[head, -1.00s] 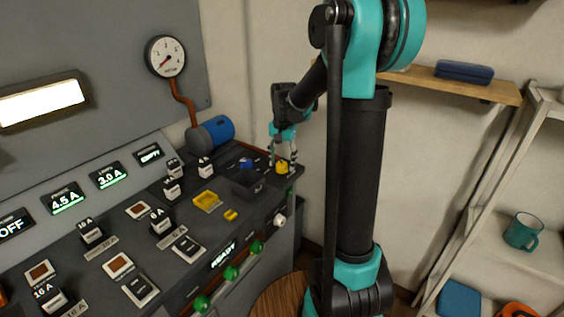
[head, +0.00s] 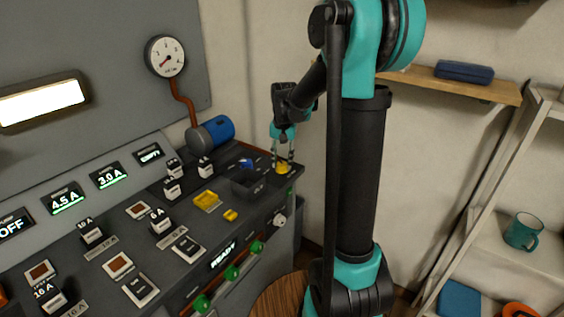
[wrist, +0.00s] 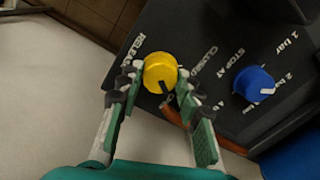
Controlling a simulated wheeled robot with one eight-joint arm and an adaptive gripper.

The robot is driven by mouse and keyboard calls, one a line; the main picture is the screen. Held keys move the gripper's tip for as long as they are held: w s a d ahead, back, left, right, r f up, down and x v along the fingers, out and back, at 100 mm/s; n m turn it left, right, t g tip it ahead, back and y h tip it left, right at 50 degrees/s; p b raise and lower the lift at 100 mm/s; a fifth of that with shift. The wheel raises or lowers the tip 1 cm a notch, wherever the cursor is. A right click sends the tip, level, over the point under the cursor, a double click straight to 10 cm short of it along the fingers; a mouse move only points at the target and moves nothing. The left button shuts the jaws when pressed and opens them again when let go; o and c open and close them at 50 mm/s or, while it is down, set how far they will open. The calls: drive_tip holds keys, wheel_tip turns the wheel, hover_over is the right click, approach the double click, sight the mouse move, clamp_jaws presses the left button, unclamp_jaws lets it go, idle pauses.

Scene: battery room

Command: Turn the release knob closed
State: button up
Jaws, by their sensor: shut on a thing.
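The yellow release knob (wrist: 160,70) sits on the dark console top, between the labels "RELEASE" and "CLOSED" in the wrist view. Its dark pointer mark faces down in that picture, toward my gripper. In the head view the knob (head: 283,169) is at the console's far right corner. My gripper (wrist: 157,83) is shut on the knob, with one finger on each side of it. In the head view my gripper (head: 283,163) comes down from above onto it.
A blue knob (wrist: 254,84) with a white pointer and a "STOP AT" bar scale stands beside the yellow one. A gauge (head: 166,57) and a blue cylinder (head: 218,129) are behind.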

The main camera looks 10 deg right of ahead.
sight(282, 163)
drive_tip(key=n, duration=0.4)
drive_tip(key=shift+n, duration=0.3)
drive_tip(key=n, duration=0.3)
drive_tip(key=shift+n, duration=0.4)
drive_tip(key=n, duration=0.3)
drive_tip(key=shift+w+n+g, duration=0.1)
drive_tip(key=shift+n+g, duration=0.2)
drive_tip(key=shift+n, duration=1.8)
drive_tip(key=o, duration=1.2)
drive_tip(key=shift+c, duration=0.2)
drive_tip(key=shift+r, duration=0.1)
wheel_tip(282, 163, up, 12)
